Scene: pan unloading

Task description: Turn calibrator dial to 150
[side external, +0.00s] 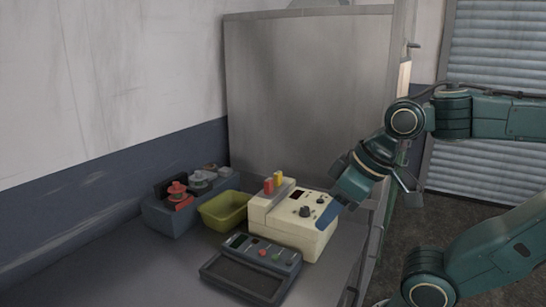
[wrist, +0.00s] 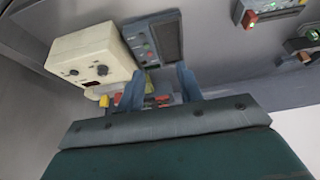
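The calibrator is a cream box (side external: 290,240) on the bench, with a small dark display (side external: 296,195) and a larger black dial (side external: 305,211) on its sloped top. A smaller knob (side external: 320,200) is beside the dial. In the wrist view the calibrator (wrist: 92,48) is at upper left, with two dark knobs; one is the knob at right (wrist: 102,70). The dial's setting is too small to read. My gripper (wrist: 160,71) is open and empty, its blue fingers apart. In the side view my gripper (side external: 326,217) overlaps the calibrator's right edge; contact cannot be told.
A dark grey device (side external: 227,281) with coloured buttons lies in front of the calibrator. A yellow-green bin (side external: 211,222) and a blue-grey box (side external: 160,217) with red and grey parts stand to the left. Red and yellow pieces (side external: 273,184) stick up behind the calibrator's top. The front-left bench is clear.

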